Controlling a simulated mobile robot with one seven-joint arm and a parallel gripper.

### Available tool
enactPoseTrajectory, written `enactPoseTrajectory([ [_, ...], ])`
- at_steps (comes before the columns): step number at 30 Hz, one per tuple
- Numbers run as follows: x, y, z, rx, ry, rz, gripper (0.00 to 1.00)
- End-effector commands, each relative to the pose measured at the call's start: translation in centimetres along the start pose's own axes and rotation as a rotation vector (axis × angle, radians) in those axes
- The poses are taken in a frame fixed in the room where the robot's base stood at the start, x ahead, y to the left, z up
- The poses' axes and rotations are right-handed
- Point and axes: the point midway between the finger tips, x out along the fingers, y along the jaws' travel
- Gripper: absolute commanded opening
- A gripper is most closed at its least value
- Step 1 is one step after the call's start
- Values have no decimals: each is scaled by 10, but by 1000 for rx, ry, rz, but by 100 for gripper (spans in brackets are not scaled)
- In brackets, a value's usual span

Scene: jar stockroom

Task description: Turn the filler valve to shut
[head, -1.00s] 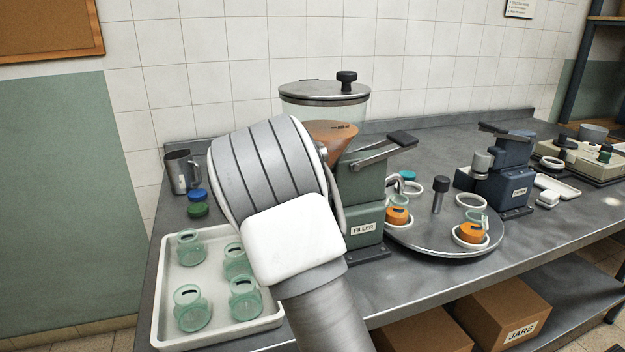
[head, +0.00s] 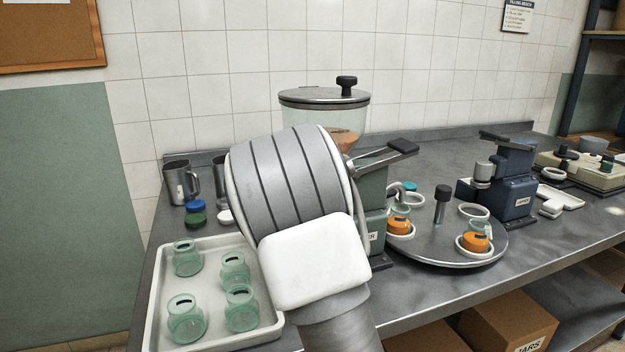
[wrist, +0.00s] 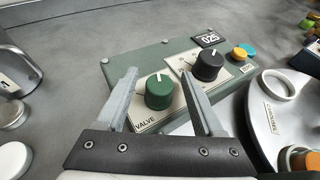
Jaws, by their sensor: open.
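The filler (head: 372,190) is a green machine with a clear hopper; my arm hides much of it in the head view. In the wrist view its green control box (wrist: 118,72) carries a round green valve knob (wrist: 159,95) on a plate marked VALVE. A pale pointer line on the knob faces the far side of the box; small plate markings are too blurred to read. My gripper (wrist: 158,78) is open, with one finger on each side of the green knob. I cannot tell whether either finger touches it. In the head view my gripper is hidden behind my arm.
A black dial knob (wrist: 208,65) sits close right of the right finger, below a display reading 025 (wrist: 209,38). Orange and teal buttons are beyond it. A round turntable (head: 440,235) with jars stands right. A tray (head: 160,295) of empty jars stands left.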

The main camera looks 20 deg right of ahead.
Motion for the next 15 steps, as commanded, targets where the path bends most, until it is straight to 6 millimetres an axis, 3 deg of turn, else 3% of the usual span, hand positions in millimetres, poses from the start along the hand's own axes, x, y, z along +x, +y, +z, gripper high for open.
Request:
enactPoseTrajectory([
  [7,-8,0,1,1,0,1,69],
  [15,-48,1,1,2,1,3,69],
])
